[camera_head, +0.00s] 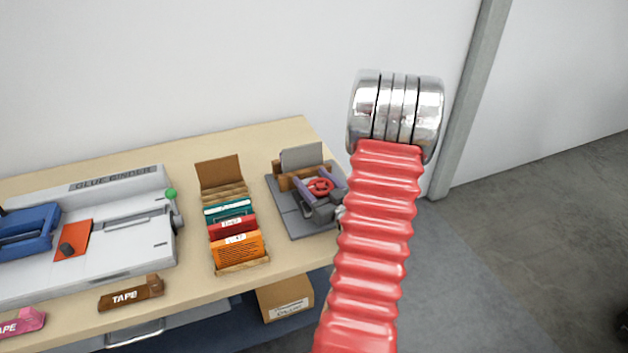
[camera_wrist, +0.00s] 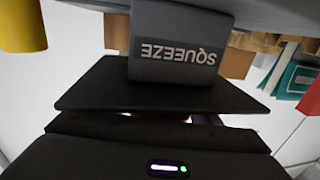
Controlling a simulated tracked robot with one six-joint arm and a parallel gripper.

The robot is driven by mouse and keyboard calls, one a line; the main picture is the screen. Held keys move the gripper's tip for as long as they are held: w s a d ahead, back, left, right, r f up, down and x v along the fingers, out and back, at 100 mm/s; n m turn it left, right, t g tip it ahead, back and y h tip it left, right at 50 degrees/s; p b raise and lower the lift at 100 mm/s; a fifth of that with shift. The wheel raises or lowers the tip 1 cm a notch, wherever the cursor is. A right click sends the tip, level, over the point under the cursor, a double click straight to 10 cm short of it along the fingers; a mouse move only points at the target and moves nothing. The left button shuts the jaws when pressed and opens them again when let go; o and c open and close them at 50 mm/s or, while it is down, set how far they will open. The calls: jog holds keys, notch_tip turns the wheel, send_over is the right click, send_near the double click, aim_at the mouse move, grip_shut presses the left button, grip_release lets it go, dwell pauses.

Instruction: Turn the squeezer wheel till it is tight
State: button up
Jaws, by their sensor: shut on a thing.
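The squeezer (camera_head: 292,221) stands near the right end of the bench, with a grey base and an upright plate at its back. Its red wheel (camera_head: 322,185) faces up. My gripper (camera_head: 312,183) is at the wheel, with a finger on each side of it, shut on it. My red ribbed arm hides the squeezer's right side in the head view. In the wrist view, a grey block (camera_wrist: 182,45) marked SQUEEZE appears upside down beyond my dark gripper parts. The wheel is almost wholly hidden there, so its tightness cannot be told.
A rack of colored packets (camera_head: 237,250) stands left of the squeezer. Farther left is a white glue binder (camera_head: 130,245) with a green knob. A brown tape piece (camera_head: 131,293) lies at the front edge. A cardboard box (camera_head: 285,300) sits below. Open floor lies right.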

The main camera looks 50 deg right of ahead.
aim_at(326, 180)
jog(key=shift+d, duration=0.1)
jog(key=shift+c, duration=0.7)
jog(key=shift+s+m+h, duration=0.1)
jog(key=shift+m+h, duration=0.3)
jog(key=shift+h, duration=0.1)
jog(key=shift+d+m+g+h, duration=0.15)
jog(key=shift+m+g+h, duration=0.35)
jog(key=shift+g+h, duration=0.15)
jog(key=shift+s+d+m+g+h, duration=0.15)
jog(key=shift+m+g+h, duration=0.55)
jog(key=shift+h, duration=0.15)
jog(key=shift+s+d+m+g+h, duration=0.2)
jog(key=shift+m+g+h, duration=0.55)
jog(key=shift+h, duration=0.1)
jog(key=shift+s+d+m+g+h, duration=0.15)
jog(key=shift+m+g+h, duration=0.55)
jog(key=shift+h, duration=0.15)
jog(key=shift+s+d+m+g+h, duration=0.2)
jog(key=shift+m+g+h, duration=0.35)
jog(key=shift+m+g, duration=0.4)
jog(key=shift+s+d+m+g+h, duration=0.1)
jog(key=shift+s+m+g+h, duration=0.35)
jog(key=shift+g, duration=0.8)
jog(key=shift+s+d+m+g+h, duration=0.15)
jog(key=shift+m+g+h, duration=0.45)
jog(key=shift+m+g, duration=0.45)
jog(key=shift+g, duration=0.25)
jog(key=o, duration=1)
jog(key=shift+o, duration=0.2)
